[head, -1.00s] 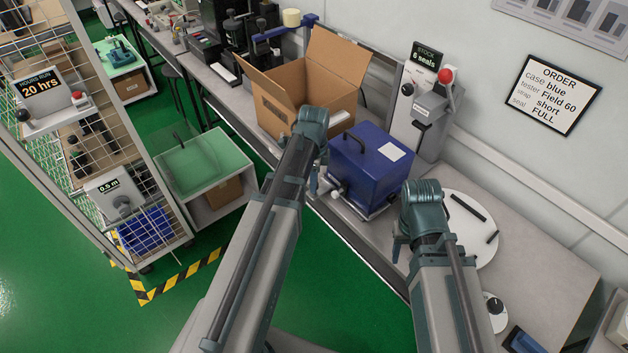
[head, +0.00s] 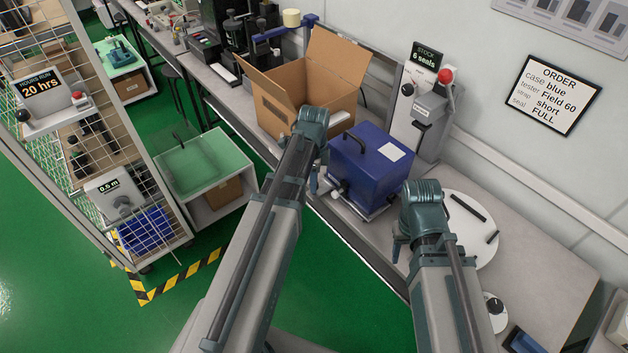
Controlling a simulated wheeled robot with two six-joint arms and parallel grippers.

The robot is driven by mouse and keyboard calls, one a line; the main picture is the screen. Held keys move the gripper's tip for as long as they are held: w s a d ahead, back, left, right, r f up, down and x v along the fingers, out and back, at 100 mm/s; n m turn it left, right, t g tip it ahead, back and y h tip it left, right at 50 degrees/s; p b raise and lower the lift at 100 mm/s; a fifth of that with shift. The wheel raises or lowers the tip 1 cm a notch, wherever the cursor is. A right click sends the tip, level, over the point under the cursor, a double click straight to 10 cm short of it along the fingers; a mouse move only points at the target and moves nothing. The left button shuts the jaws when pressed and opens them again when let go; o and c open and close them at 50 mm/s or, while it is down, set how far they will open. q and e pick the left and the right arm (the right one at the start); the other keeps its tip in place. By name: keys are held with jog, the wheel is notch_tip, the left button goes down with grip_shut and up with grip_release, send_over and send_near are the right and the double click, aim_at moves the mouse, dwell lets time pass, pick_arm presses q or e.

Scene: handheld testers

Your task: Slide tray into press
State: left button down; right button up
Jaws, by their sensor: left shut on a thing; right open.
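The blue case (head: 368,172) sits closed on a thin light-grey tray (head: 379,209) on the bench, with a white label and dark handle on its lid. The press (head: 432,113), grey with a red-knobbed lever, stands just behind the case, near the wall. My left gripper (head: 317,186) is at the tray's left end, low beside the case, and is shut on the tray; its fingertips are mostly hidden by my arm. My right gripper (head: 397,248) is open and empty at the bench's front edge, to the right of the case and apart from it.
An open cardboard box (head: 284,110) stands left of the case. A round white mat (head: 479,251) with dark strips lies to the right, partly behind my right arm. An order sign (head: 552,95) hangs on the wall.

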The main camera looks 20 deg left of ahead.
pick_arm(q)
jog(key=w+d, duration=0.2)
jog(key=w, duration=0.1)
jog(key=w+d, duration=0.2)
jog(key=w, duration=0.2)
jog(key=w+d, duration=0.2)
jog(key=w, duration=0.2)
jog(key=shift+d, duration=0.1)
jog(key=c, duration=0.6)
grip_release()
jog(key=shift+o, duration=0.2)
jog(key=shift+r, duration=0.1)
pick_arm(e)
jog(key=shift+r, duration=0.15)
pick_arm(q)
jog(key=shift+s+r+p, duration=0.1)
jog(key=shift+r+p, duration=0.4)
jog(key=shift+p, duration=0.15)
pick_arm(e)
jog(key=shift+r, duration=0.5)
pick_arm(q)
notch_tip(320, 180, up, 13)
jog(key=p, duration=1.2)
jog(key=shift+f+p, duration=0.15)
jog(key=shift+p, duration=0.15)
pick_arm(e)
notch_tip(320, 180, up, 13)
jog(key=shift+f, duration=0.2)
